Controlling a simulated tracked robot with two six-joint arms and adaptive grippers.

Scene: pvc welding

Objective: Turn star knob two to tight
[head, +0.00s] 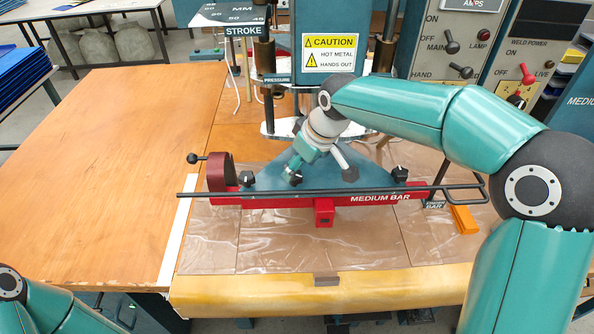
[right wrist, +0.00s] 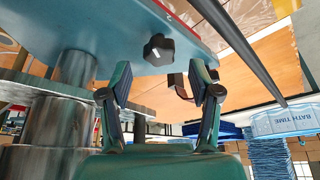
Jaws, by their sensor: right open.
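Black star knobs sit on the blue-teal plate (head: 265,176) behind the red medium bar (head: 370,198). One star knob (head: 247,178) is at the left and one (head: 400,173) at the right. Another dark knob (head: 295,179) is at my right gripper (head: 291,173), which partly covers it. I cannot tell by any label which one is star knob two. In the right wrist view a black star knob (right wrist: 158,49) with a pale mark lies ahead, between the lines of the open fingers (right wrist: 164,82) and apart from them. My left gripper is out of view.
A long dark rod (head: 330,192) runs along the front of the bar, ending in a loop at the right. A maroon block (head: 220,171) with a ball handle stands at the left end. The press head (head: 325,40) rises behind. The wooden table (head: 100,160) at left is clear.

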